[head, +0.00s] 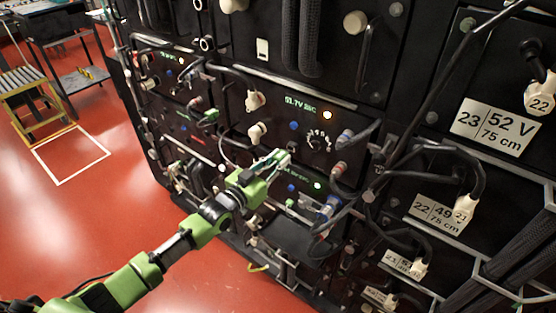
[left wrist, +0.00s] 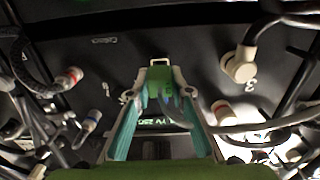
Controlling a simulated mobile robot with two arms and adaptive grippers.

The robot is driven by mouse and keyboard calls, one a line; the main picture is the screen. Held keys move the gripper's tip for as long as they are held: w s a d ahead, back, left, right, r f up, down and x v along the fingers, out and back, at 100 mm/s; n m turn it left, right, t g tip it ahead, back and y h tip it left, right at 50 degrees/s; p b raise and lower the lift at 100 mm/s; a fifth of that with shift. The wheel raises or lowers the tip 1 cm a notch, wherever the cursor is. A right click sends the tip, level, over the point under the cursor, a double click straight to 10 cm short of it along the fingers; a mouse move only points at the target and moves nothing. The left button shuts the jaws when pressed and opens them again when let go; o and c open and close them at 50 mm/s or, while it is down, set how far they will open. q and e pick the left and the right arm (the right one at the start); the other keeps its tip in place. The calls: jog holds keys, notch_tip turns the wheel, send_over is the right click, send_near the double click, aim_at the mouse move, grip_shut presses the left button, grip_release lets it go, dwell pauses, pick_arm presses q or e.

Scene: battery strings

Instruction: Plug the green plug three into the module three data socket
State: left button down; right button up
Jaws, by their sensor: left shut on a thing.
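My left gripper (head: 280,157) reaches the front of the battery rack in the middle of the head view. In the left wrist view the gripper (left wrist: 160,95) is shut on the green plug (left wrist: 160,80), which sits between its fingertips close to the dark panel. A thin grey cable runs from the plug to the right. I cannot tell whether the plug touches a socket. The module three data socket cannot be made out. A figure that looks like a 3 is on the panel beside a cream connector (left wrist: 239,65). My right gripper is not in view.
Modules with lit green displays (head: 300,103) fill the rack, with cables and connectors crowded around the gripper. Another green plug (head: 209,116) is up and left. The red floor (head: 90,210) at left is mostly clear.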

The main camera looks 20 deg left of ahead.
aim_at(284, 155)
pick_arm(q)
jog(key=shift+w+d, duration=0.15)
jog(key=shift+w, duration=0.15)
dwell(0.4)
jog(key=shift+w+d+b, duration=0.1)
jog(key=shift+w+b, duration=0.2)
jog(key=shift+b, duration=0.15)
jog(key=shift+w+d+b, duration=0.2)
jog(key=shift+w+b, duration=0.25)
jog(key=shift+w, duration=0.15)
jog(key=shift+w, duration=0.2)
jog(key=shift+r, duration=0.1)
jog(key=c, duration=1.8)
grip_release()
jog(key=shift+c, duration=0.2)
jog(key=shift+o, duration=0.6)
jog(key=shift+w+d, duration=0.15)
jog(key=v, duration=1.2)
